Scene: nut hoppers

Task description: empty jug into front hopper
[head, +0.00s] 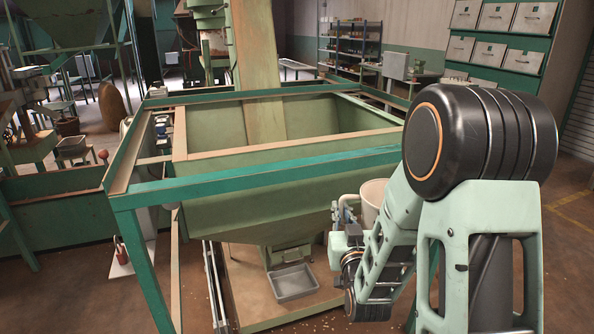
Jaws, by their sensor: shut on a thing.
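The front hopper is the large green open-topped bin (270,202) in a teal frame, in the middle of the head view. Its inside looks empty where I can see it. A pale cream jug (373,196) stands out in front of the hopper's right side, below the level of the rim. My gripper (344,212) is beside the jug on its left, shut on it around the handle side. The jug looks roughly upright. My arm hides its lower and right parts, and its contents do not show.
The teal frame rail (250,181) runs across the hopper's near side, above the jug. A grey metal tray (293,282) sits under the hopper outlet. Shelves (350,50) stand far behind.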

